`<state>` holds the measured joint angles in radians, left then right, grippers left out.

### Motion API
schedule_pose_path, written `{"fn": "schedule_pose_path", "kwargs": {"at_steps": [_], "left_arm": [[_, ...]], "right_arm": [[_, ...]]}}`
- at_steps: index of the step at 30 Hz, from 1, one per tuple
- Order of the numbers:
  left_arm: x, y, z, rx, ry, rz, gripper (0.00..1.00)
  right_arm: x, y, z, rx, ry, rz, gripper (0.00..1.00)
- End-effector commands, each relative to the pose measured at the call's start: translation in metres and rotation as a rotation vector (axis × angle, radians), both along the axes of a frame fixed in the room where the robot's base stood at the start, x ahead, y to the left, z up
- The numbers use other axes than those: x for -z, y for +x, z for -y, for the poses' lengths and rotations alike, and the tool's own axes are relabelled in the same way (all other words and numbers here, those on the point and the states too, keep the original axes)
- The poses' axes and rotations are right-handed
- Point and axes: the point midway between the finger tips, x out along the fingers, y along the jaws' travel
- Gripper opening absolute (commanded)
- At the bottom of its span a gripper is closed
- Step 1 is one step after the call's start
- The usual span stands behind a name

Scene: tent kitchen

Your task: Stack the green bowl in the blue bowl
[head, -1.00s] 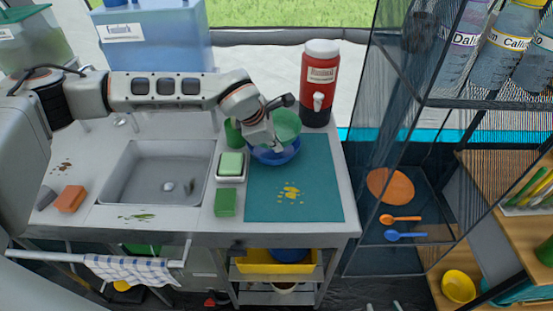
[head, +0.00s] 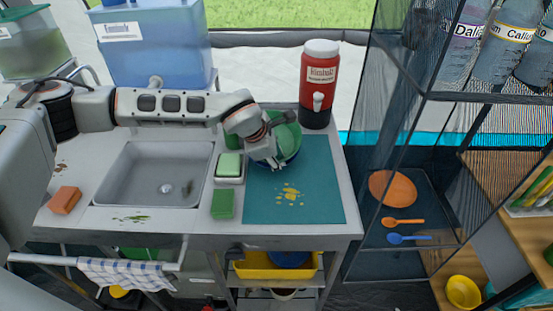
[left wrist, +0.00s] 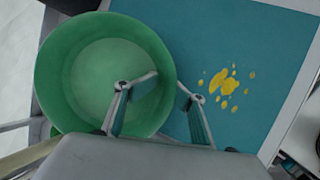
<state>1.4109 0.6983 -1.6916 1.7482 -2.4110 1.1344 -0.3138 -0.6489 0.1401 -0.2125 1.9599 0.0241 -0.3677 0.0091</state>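The green bowl (head: 289,141) sits at the back of the teal mat, over the blue bowl (head: 266,161). Only a little of the blue bowl shows below it, so I cannot tell how fully they are nested. In the left wrist view the green bowl (left wrist: 100,75) is empty and covers the blue bowl. My left gripper (left wrist: 168,80) is at its rim, one finger over the inside and one outside. The fingers are apart, with a gap around the rim. In the head view my left gripper (head: 270,163) partly hides both bowls. My right gripper is not seen.
The teal mat (head: 317,195) has yellow stains on its front part. A red drink dispenser (head: 319,85) stands behind the bowls. A green sponge in a dish (head: 229,165), another green sponge (head: 223,204) and the sink (head: 150,180) are to the left.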

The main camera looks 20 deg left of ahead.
Motion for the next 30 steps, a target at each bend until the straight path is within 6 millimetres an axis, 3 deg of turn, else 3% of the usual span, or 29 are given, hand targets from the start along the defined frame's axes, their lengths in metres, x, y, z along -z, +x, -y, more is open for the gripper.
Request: {"fn": "schedule_pose_path", "kwargs": {"at_steps": [1, 17, 23, 30], "left_arm": [[0.015, -0.004, -0.011, -0.018, 0.017, -0.022, 0.21], [0.012, -0.003, -0.014, -0.021, 0.02, -0.02, 0.21], [-0.009, -0.013, -0.016, -0.017, 0.016, -0.018, 0.21], [-0.056, -0.034, -0.023, -0.011, 0.011, -0.011, 0.21]], "right_arm": [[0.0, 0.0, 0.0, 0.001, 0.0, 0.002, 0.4], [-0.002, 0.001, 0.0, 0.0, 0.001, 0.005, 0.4], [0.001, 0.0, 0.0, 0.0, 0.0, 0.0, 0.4], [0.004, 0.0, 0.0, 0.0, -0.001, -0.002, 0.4]]}}
